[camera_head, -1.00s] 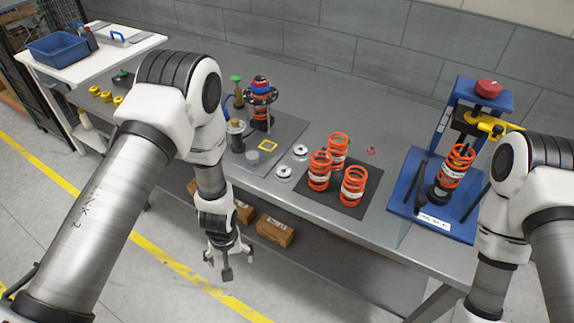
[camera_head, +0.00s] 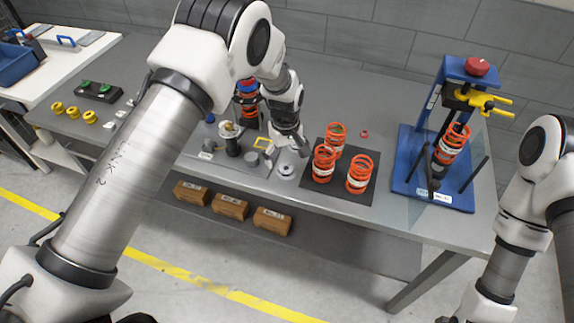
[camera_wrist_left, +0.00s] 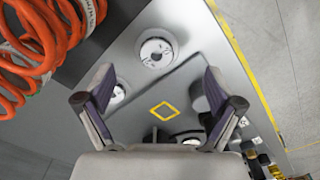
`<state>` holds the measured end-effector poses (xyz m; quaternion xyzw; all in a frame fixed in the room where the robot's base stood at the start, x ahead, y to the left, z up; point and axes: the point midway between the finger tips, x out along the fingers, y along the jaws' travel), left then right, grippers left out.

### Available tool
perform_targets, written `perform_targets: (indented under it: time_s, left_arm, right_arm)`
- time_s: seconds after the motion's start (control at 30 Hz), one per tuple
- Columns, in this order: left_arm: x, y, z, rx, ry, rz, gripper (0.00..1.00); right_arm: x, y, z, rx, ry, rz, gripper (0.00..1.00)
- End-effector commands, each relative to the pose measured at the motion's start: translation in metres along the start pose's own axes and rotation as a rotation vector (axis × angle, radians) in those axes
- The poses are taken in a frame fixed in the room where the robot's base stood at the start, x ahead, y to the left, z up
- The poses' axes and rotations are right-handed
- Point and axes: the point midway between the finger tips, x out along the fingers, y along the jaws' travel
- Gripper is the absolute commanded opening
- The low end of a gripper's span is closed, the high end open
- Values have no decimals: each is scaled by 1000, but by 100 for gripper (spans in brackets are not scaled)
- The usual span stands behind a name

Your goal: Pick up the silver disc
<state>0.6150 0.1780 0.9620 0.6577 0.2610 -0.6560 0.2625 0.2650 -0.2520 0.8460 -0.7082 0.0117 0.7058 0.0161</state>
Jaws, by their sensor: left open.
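A silver disc (camera_head: 286,169) with a pale rim and a central hub lies flat on the grey table near its front edge, left of the dark mat with orange springs. It also shows in the left wrist view (camera_wrist_left: 157,52), beyond and between the fingertips. A second similar disc (camera_wrist_left: 118,92) lies beside my left finger and is partly covered by it; in the head view my gripper hides it. My left gripper (camera_head: 297,145) is above the discs, and in the wrist view (camera_wrist_left: 158,73) its fingers are wide apart and empty. My right gripper does not show clearly.
Orange springs (camera_head: 358,172) stand close to the right on a mat. A blue press (camera_head: 437,165) stands further right.

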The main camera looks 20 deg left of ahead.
Motion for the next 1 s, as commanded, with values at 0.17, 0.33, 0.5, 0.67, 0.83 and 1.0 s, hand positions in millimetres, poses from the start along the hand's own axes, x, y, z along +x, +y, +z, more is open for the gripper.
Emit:
perform_targets:
  time_s: [0.17, 0.33, 0.5, 0.67, 0.83, 1.0]
  left_arm:
    - [24, 1, -5, 1, -3, -2, 92]
    - [47, 2, -5, 1, 0, 0, 92]
    - [49, 2, -5, 1, 1, 1, 92]
    - [49, 2, -5, 2, 1, 0, 39]
    - [49, 2, -5, 2, 1, 0, 6]
    - [49, 2, -5, 2, 0, 0, 6]
  right_arm:
    - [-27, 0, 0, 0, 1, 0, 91]
    - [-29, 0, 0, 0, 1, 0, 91]
    - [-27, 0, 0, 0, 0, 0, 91]
    - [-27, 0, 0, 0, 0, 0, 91]
    - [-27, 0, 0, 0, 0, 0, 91]
    - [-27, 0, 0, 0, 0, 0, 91]
